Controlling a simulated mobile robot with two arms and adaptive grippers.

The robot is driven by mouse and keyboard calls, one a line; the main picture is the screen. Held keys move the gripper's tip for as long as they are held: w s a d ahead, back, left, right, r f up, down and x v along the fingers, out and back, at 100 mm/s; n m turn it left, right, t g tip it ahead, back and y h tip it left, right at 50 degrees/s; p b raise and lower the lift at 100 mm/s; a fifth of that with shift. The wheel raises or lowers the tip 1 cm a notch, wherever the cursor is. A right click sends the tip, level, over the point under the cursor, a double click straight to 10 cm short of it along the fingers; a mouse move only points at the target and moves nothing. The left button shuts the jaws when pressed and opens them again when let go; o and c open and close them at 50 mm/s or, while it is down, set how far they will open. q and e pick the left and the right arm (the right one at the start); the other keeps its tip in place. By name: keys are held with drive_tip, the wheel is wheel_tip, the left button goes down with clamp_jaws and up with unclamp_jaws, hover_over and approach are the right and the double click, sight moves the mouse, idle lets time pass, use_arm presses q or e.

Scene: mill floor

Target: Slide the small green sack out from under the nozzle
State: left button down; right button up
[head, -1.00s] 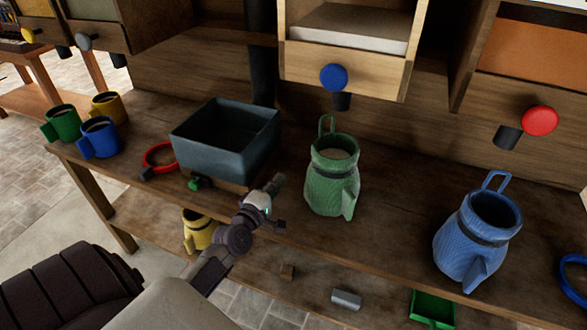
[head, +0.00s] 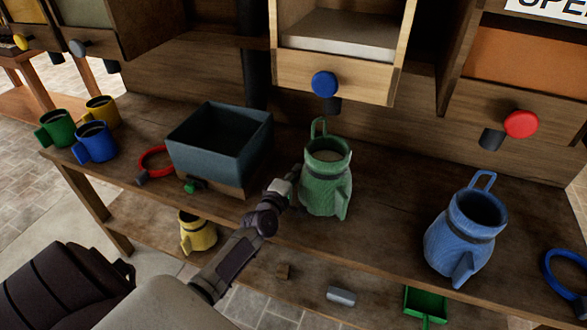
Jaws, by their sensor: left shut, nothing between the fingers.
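The small green sack (head: 326,187) stands upright on the workbench, open at the top with pale contents inside and a loop at its back rim. The dark nozzle (head: 333,104) sticks out below the blue knob (head: 325,84) on the wooden bin, above the back of the sack. My left gripper (head: 294,175) is shut and empty, at the left side of the green sack. I cannot tell whether its tips touch the sack. My right gripper is not in view.
A blue-grey box (head: 220,147) stands left of my gripper. A blue sack (head: 464,238) stands to the right, with bare bench (head: 392,190) between it and the green sack. Mugs (head: 95,142) and a red ring (head: 154,161) are at the left.

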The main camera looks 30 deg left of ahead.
sight(316, 184)
use_arm(q)
drive_tip(key=d+p, duration=0.1)
drive_tip(key=d, duration=0.1)
drive_tip(key=s+d+p, duration=0.1)
drive_tip(key=d, duration=0.2)
drive_tip(key=d+p, duration=0.1)
drive_tip(key=d, duration=0.1)
drive_tip(key=shift+s+d+r, duration=0.15)
drive_tip(key=shift+s, duration=0.15)
drive_tip(key=d, duration=0.3)
drive_tip(key=s+d+p, duration=0.1)
drive_tip(key=d, duration=0.3)
drive_tip(key=s+d, duration=0.1)
drive_tip(key=d, duration=0.3)
